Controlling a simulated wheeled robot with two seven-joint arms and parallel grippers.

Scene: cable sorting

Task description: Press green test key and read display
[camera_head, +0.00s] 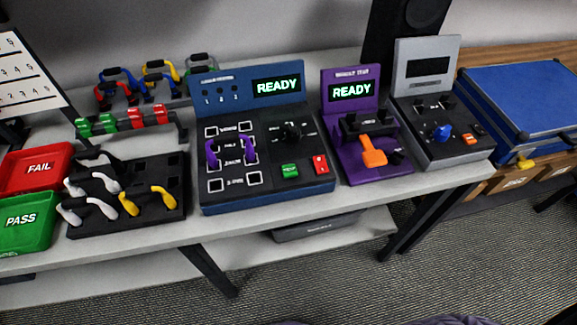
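The blue cable tester (266,190) stands in the middle of the bench. Its display (277,86) reads READY in green letters. The green test key (290,171) is on the lower right of its panel, beside a red rocker switch (320,165). A black knob (289,131) is above the key. A purple cable (231,150) bridges two sockets on the panel's left side. Neither of my grippers shows in the head view.
A purple tester (352,78) with an orange lever (373,151) also reads READY. A grey device (427,50) has a dark screen. Red FAIL (38,169) and green PASS (25,220) trays and a black cable rack (160,170) are left. The bench's front edge is clear.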

